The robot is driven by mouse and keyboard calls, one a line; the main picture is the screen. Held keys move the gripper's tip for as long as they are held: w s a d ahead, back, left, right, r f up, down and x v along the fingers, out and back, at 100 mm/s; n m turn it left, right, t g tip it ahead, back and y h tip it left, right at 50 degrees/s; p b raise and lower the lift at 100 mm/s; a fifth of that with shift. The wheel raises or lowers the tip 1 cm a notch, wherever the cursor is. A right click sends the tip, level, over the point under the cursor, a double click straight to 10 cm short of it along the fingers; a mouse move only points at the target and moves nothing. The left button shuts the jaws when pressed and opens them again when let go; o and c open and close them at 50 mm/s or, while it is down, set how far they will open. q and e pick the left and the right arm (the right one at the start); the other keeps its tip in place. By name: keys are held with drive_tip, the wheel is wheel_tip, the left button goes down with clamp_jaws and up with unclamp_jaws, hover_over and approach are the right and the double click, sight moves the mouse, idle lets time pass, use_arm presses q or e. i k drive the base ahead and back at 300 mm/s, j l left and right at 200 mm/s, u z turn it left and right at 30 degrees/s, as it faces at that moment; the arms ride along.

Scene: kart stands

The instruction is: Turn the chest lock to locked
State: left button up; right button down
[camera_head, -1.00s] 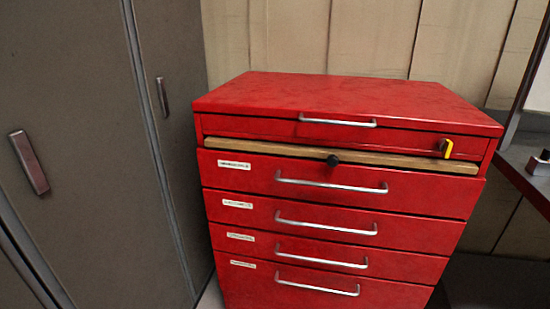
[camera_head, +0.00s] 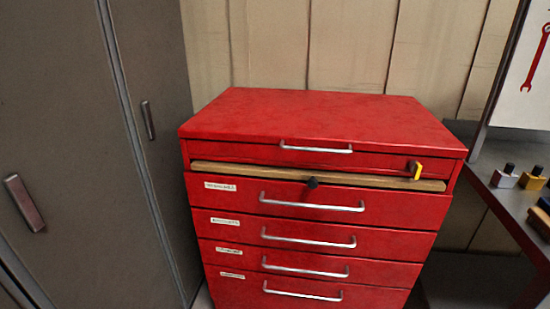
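The red tool chest (camera_head: 320,115) stands in the middle of the head view, with several drawers below its top. The chest lock (camera_head: 416,169) is at the right of the upper front, with a yellow key or lever on a dark round base. The yellow part points roughly downward, slightly tilted. Neither of my grippers is in view.
A grey locker (camera_head: 60,120) with handles stands close on the left. On the right a dark workbench (camera_head: 500,201) holds small bottle-like items (camera_head: 506,177). A white board (camera_head: 525,80) with a red wrench picture is above it. The chest's top is bare.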

sight(415, 167)
drive_tip(key=k+l+u, duration=0.1)
drive_tip(key=l, duration=0.35)
drive_tip(key=k+l+u, duration=0.1)
drive_tip(key=k+l, duration=0.4)
drive_tip(key=l, duration=0.3)
drive_tip(key=u, duration=0.05)
